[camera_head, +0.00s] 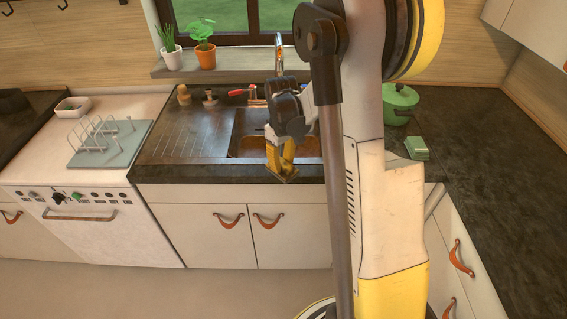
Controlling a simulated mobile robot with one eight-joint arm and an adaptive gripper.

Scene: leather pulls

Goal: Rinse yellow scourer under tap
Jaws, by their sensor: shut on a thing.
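My gripper (281,163) hangs pointing down in front of the sink's near edge in the picture, its yellow fingers shut. A small flat yellowish piece with a dark edge, which looks like the yellow scourer (287,178), is held at the fingertips. Its outline blends with the fingers. The metal tap (279,52) stands upright behind the sink, above and behind my gripper, apart from the scourer. Its lower part is hidden by my arm. The sink basin (247,144) is brownish and partly hidden by my gripper and arm. I cannot tell whether water runs.
A red-handled brush (240,92) and two small wooden items (184,94) lie behind the drainer (190,133). A green pot (399,104) and a green block (417,147) stand on the right counter (480,150). A dish rack (100,132) sits left. Potted plants line the sill.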

